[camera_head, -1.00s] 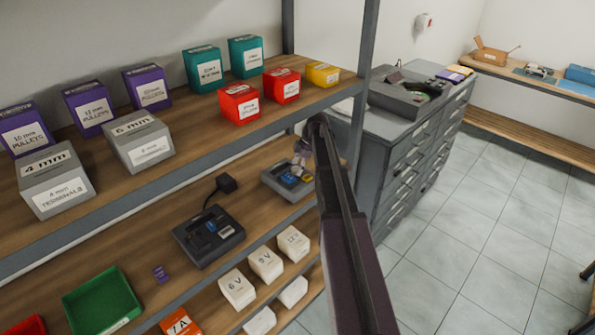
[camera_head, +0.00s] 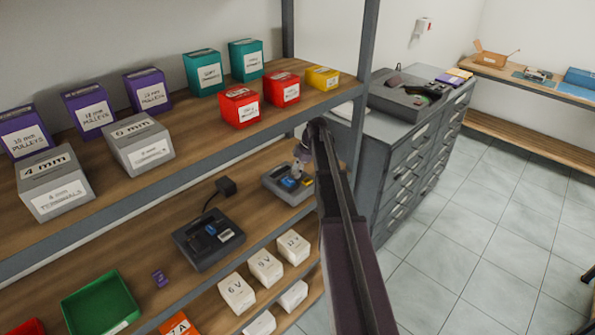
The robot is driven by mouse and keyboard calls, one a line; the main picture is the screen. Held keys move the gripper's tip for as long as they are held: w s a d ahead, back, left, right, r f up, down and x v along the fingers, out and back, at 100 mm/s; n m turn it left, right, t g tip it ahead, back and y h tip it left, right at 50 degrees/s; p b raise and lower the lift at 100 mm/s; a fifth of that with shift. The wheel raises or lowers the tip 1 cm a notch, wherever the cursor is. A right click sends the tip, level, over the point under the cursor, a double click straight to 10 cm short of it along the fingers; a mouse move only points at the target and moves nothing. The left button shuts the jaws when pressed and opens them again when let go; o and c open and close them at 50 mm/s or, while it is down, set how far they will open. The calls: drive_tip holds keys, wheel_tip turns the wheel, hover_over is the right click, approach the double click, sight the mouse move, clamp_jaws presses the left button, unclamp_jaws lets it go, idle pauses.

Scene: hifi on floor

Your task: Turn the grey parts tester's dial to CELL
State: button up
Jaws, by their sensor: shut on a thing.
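The grey parts tester (camera_head: 272,184) sits near the right end of the middle shelf. It has a blue part and a yellow part on its top face. My gripper (camera_head: 297,171) points down over the tester's top, at the end of my dark arm, which comes up from the bottom of the view. The gripper is shut on what looks like the tester's dial. The dial itself, its pointer and its markings are hidden or too small to read, so I cannot tell its setting.
A darker tester-like device (camera_head: 209,240) with a plug (camera_head: 226,185) stands left on the same shelf. Boxes line the shelf above; white boxes (camera_head: 237,292) sit below. A shelf upright (camera_head: 365,90) and grey drawer cabinet (camera_head: 408,150) are close right of my arm. Floor beyond is clear.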

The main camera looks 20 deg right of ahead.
drive_tip(key=shift+m, duration=0.3)
drive_tip(key=m+t, duration=0.1)
drive_tip(key=m, duration=0.2)
drive_tip(key=m+t+h, duration=0.1)
drive_tip(key=m, duration=0.1)
drive_tip(key=shift+s+a+m, duration=0.1)
drive_tip(key=shift+s+m, duration=0.05)
drive_tip(key=shift+m, duration=0.25)
drive_tip(key=m+h, duration=0.1)
drive_tip(key=m, duration=0.2)
drive_tip(key=m+t+h, duration=0.1)
drive_tip(key=m, duration=0.3)
drive_tip(key=shift+a+h, duration=0.1)
drive_tip(key=shift+h, duration=0.3)
drive_tip(key=m+h, duration=0.2)
drive_tip(key=m, duration=0.4)
drive_tip(key=shift+m, duration=0.3)
drive_tip(key=m+g+h, duration=0.1)
drive_tip(key=m, duration=0.3)
drive_tip(key=shift+h, duration=0.4)
drive_tip(key=shift+m+g+h, duration=0.3)
drive_tip(key=shift+m+g, duration=0.2)
drive_tip(key=shift+m, duration=1)
drive_tip(key=o, duration=1.2)
drive_tip(key=shift+c, duration=0.2)
